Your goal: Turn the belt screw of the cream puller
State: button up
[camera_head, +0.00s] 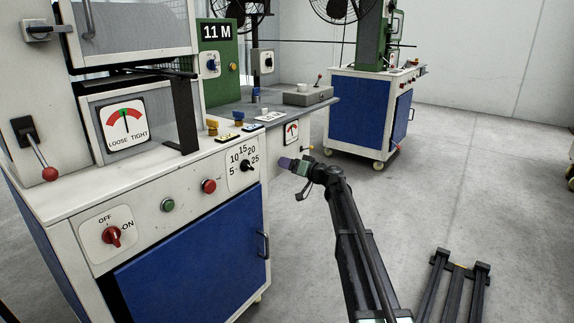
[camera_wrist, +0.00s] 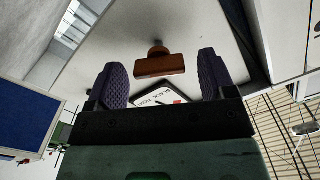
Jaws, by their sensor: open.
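A brown T-shaped screw handle (camera_wrist: 160,64) stands out from a pale panel (camera_wrist: 110,42) in the wrist view. Its crossbar lies about level across the picture. My gripper (camera_wrist: 162,78) is open, with one dark ribbed finger on each side of the handle and a visible gap at both ends. A white label plate (camera_wrist: 160,96), partly hidden by my gripper, shows near the handle. In the head view my gripper (camera_head: 286,163) is at the right end of the cream cabinet (camera_head: 62,212), below a small gauge (camera_head: 291,132). The handle is hard to make out there.
The cream cabinet carries a LOOSE TIGHT gauge (camera_head: 124,124), a red-knobbed lever (camera_head: 49,173), an OFF/ON switch (camera_head: 113,236) and a numbered dial (camera_head: 244,166). A blue-doored machine (camera_head: 358,110) stands behind. The grey floor on the right is mostly clear.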

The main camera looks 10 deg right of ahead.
jog(key=shift+x, duration=0.85)
jog(key=c, duration=0.9)
jog(key=shift+c, duration=0.2)
jog(key=shift+m, duration=0.4)
jog(key=shift+d+f+m, duration=0.1)
jog(key=shift+m, duration=2.5)
jog(key=o, duration=0.9)
jog(key=shift+o, duration=0.2)
